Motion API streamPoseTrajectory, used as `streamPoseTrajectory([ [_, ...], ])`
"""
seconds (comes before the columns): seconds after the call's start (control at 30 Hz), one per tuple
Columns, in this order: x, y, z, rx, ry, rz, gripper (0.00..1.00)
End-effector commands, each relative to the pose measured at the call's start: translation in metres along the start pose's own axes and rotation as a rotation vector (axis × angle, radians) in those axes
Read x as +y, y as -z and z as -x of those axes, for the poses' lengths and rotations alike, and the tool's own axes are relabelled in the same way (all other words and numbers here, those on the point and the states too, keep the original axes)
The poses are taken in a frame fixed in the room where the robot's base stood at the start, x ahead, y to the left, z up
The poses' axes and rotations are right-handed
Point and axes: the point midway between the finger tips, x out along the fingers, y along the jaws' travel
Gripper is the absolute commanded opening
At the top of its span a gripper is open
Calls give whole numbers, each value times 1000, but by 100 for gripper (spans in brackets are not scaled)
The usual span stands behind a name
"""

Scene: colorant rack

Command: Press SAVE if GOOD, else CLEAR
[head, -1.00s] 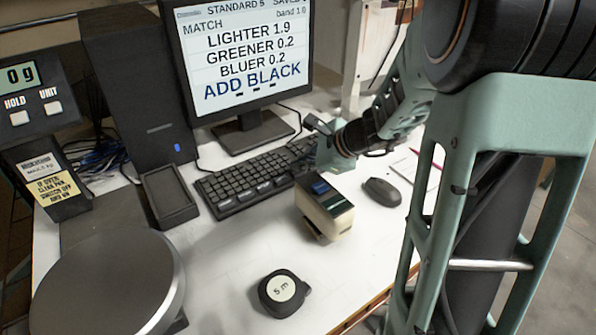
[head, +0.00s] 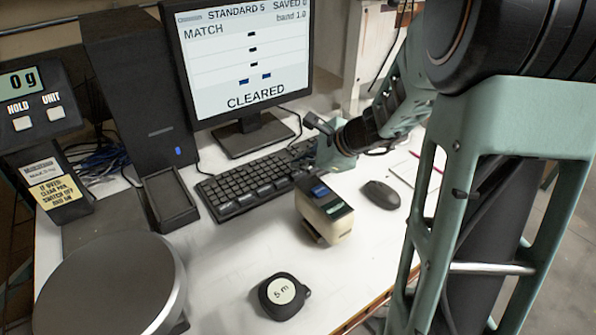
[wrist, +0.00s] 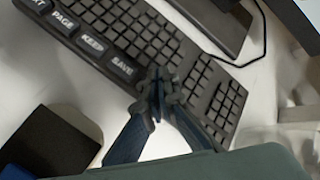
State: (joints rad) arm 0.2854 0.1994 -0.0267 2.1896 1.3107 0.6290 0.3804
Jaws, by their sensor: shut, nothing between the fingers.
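The monitor (head: 245,62) in the head view reads "STANDARD 5", "MATCH", "band 1.0" and, at the bottom, "CLEARED". The dark keyboard (head: 240,188) lies below it. In the wrist view the keyboard (wrist: 205,75) has a row of large keys along its near edge, including PAGE, KEEP and the SAVE key (wrist: 122,65). My gripper (wrist: 157,92) is shut and empty, with its fingertips over that row just right of SAVE. The fingers hide the key beneath them, so no CLEAR label shows. I cannot tell whether the tips touch it.
A cream handheld instrument (head: 325,212) stands in front of the keyboard, with a mouse (head: 381,194) to its right. A tape measure (head: 282,294), a round scale pan (head: 110,285) and a black tray (head: 170,200) occupy the front and left. White desk shows between them.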

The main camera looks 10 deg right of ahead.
Motion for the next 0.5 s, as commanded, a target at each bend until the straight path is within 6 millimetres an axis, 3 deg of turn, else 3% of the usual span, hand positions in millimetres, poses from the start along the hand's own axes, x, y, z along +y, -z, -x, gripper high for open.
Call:
streamPoseTrajectory([
  [0.27, 0, 0, 1, 0, 0, 1, 0],
  [0.5, -11, -11, 14, 0, 0, 2, 0],
])
